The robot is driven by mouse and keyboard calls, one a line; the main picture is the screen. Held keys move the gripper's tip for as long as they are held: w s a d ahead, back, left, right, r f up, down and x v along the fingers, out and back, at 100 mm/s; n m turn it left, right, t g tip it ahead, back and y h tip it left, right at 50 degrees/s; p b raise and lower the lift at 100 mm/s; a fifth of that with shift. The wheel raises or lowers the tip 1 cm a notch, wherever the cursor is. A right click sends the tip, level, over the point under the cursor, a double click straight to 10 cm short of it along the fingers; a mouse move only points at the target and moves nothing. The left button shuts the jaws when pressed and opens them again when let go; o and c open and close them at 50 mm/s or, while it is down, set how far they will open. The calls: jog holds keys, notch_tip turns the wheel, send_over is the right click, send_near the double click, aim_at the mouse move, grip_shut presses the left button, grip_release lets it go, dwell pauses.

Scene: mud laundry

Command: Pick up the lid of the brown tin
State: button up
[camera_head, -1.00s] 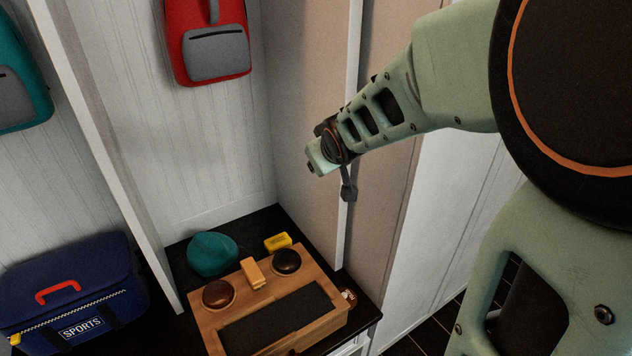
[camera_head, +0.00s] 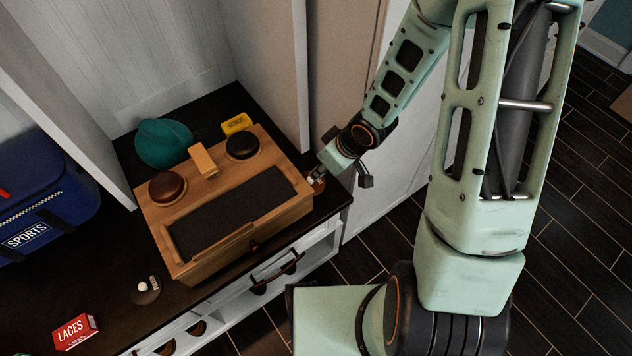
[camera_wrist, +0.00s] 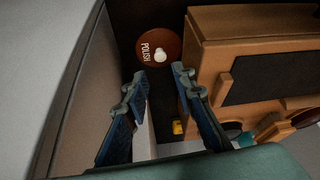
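The brown tin (camera_wrist: 150,58) shows in the wrist view as a round reddish-brown lid with the word POLISH and a white knob. It lies on the dark bench top, beside the wooden box. My gripper (camera_wrist: 161,84) is open and empty, its two blue-padded fingers apart, with the tin beyond the fingertips. In the head view my gripper (camera_head: 320,175) is low at the box's right end and hides most of the tin. I cannot see whether it touches the tin.
The wooden shoe-care box (camera_head: 287,212) stands close beside the gripper; a wall panel (camera_head: 270,60) rises behind. A dark tin with a white knob (camera_head: 146,291) and a red LACES box (camera_head: 75,332) lie at front left. A teal item (camera_head: 163,143) and yellow block (camera_head: 236,124) are behind the box.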

aim_at(312, 180)
jog(key=b+x, duration=0.4)
jog(key=x, duration=0.4)
jog(key=shift+a+f, duration=0.15)
jog(key=shift+f, duration=0.15)
jog(key=shift+c, duration=0.3)
jog(key=c, duration=0.6)
